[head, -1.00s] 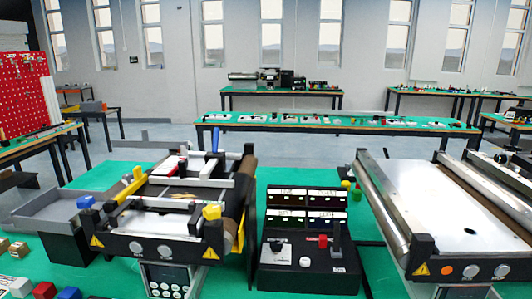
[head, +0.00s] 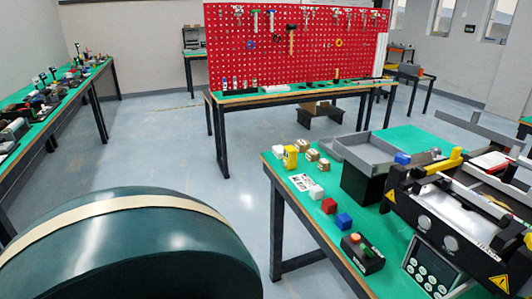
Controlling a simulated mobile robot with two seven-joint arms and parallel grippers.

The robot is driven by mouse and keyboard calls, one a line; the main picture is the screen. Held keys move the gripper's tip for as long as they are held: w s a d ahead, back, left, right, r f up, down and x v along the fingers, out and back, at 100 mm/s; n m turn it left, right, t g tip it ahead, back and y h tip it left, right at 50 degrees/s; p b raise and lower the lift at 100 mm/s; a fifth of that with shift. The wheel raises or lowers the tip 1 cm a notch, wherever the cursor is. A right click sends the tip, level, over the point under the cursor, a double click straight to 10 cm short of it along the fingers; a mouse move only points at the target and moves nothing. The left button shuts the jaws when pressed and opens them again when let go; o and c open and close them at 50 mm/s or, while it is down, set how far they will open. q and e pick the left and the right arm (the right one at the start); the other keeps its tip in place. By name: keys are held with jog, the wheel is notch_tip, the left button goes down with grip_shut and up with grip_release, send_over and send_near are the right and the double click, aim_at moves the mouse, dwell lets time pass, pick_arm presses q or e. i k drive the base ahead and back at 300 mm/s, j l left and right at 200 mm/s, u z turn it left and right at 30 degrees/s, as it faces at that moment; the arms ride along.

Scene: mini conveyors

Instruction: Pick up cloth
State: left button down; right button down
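I cannot make out a cloth in the head view. The workbench (head: 299,214) with a green top stands at the right. On it are small red (head: 329,206), blue (head: 343,221) and white blocks, a yellow piece (head: 290,157), and a mini conveyor (head: 440,222) cut off by the right edge. A grey tray (head: 387,166) sits behind the blocks. Neither of my grippers is in view.
A red pegboard (head: 230,50) with hanging tools stands behind a tool bench (head: 240,99) at the back. A long cluttered bench (head: 75,86) runs along the left. The blue-grey floor (head: 170,140) between the benches is clear.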

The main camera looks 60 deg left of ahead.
aim_at(278, 151)
jog(key=u, duration=1.8)
